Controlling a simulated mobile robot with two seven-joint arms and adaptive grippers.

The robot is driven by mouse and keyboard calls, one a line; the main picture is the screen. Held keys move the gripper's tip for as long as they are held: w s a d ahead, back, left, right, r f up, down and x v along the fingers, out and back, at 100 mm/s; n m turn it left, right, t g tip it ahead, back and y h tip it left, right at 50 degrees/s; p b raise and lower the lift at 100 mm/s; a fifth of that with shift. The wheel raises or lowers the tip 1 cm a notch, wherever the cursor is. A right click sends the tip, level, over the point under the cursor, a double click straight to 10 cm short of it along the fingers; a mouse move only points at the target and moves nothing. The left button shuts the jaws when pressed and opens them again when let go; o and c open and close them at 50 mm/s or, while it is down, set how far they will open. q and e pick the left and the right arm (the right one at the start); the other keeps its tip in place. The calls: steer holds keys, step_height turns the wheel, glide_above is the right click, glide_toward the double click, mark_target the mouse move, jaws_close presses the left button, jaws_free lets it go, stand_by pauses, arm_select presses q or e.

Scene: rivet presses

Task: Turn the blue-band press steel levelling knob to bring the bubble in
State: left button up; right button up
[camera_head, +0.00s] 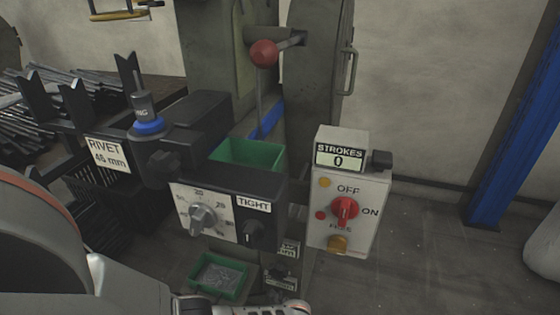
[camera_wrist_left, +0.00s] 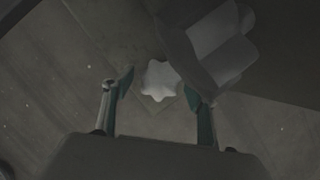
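The press (camera_head: 318,85) with a blue band (camera_head: 270,118) stands in the middle of the head view. In the dim left wrist view, a pale grey star-shaped knob (camera_wrist_left: 160,79) shows between and just beyond the fingertips of my left gripper (camera_wrist_left: 163,92). The gripper is open, one finger on each side of the knob, with no clear contact. Whether this is the steel levelling knob I cannot tell for certain. My left arm fills the lower left of the head view. No bubble level can be made out. My right gripper is not in view.
A dial box (camera_head: 218,208) marked TIGHT and a switch box (camera_head: 347,205) marked STROKES 0 stick out from the press. Green bins (camera_head: 248,153) sit behind and below the dial box.

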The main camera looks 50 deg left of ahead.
arm_select(q)
steer(key=shift+r, duration=0.15)
steer(key=v, duration=1.1)
steer(key=shift+d+r, duration=0.25)
steer(key=shift+r, duration=0.1)
steer(key=shift+s, duration=0.1)
stand_by(0.5)
